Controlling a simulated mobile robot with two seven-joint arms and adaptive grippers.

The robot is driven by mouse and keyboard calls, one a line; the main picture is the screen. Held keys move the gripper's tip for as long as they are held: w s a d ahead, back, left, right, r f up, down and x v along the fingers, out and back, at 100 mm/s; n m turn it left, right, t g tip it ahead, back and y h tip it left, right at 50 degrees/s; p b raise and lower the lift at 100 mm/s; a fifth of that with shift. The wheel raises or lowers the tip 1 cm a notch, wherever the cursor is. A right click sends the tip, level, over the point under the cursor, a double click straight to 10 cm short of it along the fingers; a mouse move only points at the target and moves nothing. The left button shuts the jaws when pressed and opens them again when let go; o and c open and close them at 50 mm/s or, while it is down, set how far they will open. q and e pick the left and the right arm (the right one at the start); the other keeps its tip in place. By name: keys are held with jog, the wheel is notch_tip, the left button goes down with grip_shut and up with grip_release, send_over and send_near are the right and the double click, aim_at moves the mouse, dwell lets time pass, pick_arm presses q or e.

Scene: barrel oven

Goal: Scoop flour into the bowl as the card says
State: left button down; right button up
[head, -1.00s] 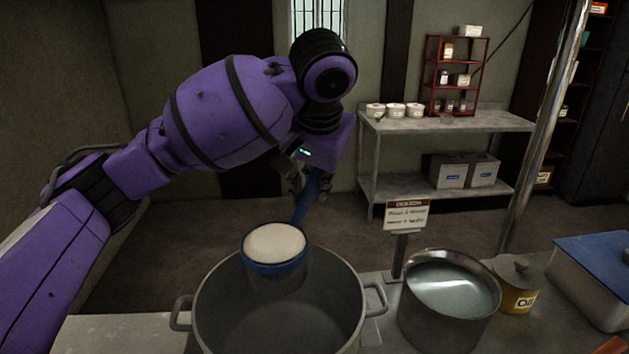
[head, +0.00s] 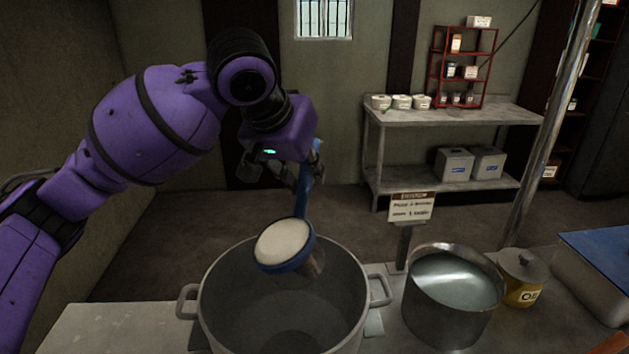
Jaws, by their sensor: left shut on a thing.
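My left gripper (head: 300,172) is shut on the blue handle of a scoop (head: 308,258). The scoop has a blue rim and is full of white flour (head: 283,242). It is tilted toward the left, over the opening of a large grey two-handled bowl (head: 215,318). The part of the bowl's inside that shows looks empty. The card (head: 411,207) stands upright on a post behind the bowl, to its right. Its heading and two lines of writing are too small to read surely.
A metal pot of pale liquid (head: 455,320) stands right of the bowl. A yellow tin with a grey lid (head: 523,289) and a blue-lidded bin (head: 595,265) are farther right. A shelf table (head: 455,114) with white tubs is at the back. The counter left of the bowl is clear.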

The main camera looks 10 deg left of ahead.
pick_arm(q)
jog(key=s+a+f+n+t+h+b, duration=0.1)
jog(key=s+a+n+t+h+b, duration=0.1)
jog(key=a+t+h+b, duration=0.2)
jog(key=s+a+f+n+t+h+b, duration=0.2)
jog(key=s+a+n+t+h+b, duration=0.1)
jog(key=a+h, duration=0.4)
jog(key=t+b, duration=0.1)
jog(key=t, duration=0.1)
jog(key=shift+a+f+n+t, duration=0.15)
jog(key=shift+f+n+t, duration=0.1)
jog(key=shift+n+t, duration=0.05)
pick_arm(e)
jog(key=s+d+f+g, duration=0.1)
jog(key=s+f, duration=0.2)
jog(key=f, duration=0.5)
jog(key=shift+s+d, duration=0.3)
jog(key=shift+d, duration=0.1)
jog(key=shift+s+f, duration=0.15)
jog(key=shift+s, duration=0.25)
